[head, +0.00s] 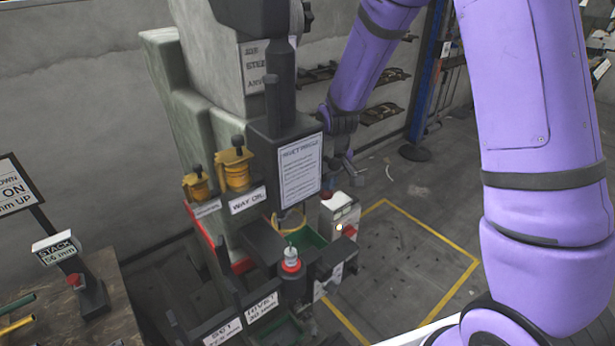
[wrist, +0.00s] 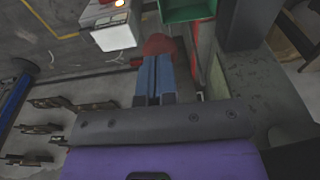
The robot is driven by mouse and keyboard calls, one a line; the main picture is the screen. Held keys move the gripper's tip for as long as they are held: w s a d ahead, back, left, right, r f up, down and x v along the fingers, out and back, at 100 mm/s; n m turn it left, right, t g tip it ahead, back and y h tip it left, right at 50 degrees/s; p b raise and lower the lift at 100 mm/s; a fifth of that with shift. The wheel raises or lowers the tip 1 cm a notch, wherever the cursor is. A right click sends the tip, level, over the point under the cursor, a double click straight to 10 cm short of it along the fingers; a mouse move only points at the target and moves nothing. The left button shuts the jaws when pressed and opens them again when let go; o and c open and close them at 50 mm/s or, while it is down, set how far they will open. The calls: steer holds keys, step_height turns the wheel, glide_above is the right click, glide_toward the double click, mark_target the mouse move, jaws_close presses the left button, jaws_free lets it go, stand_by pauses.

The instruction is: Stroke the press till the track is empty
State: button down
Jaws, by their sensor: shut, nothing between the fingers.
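The press (head: 200,110) is a grey-green column with a dark head bearing a printed sheet. Below the head, a small part with a white top and red ring (head: 291,262) stands upright on a dark post. A dark upright rail (head: 225,270) rises left of it; I cannot tell what it holds. A white box (head: 338,212) with a lit amber lamp stands right of the press; it also shows in the wrist view (wrist: 112,28). My gripper (head: 350,172) is shut and empty beside the press head. In the wrist view its blue fingers (wrist: 154,72) point at a red rounded part (wrist: 160,45); contact is unclear.
Yellow oil pots (head: 236,172) sit on the press's left side. A green bin (head: 308,243) lies under the head; it also shows in the wrist view (wrist: 186,8). A bench with a STACK sign (head: 57,246) stands at left. Yellow-outlined floor (head: 400,265) at right is clear.

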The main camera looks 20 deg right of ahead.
steer(key=shift+f, duration=0.1)
steer(key=shift+s+f, duration=0.15)
steer(key=shift+f, duration=0.65)
steer(key=shift+d+f, duration=0.1)
steer(key=shift+f, duration=0.9)
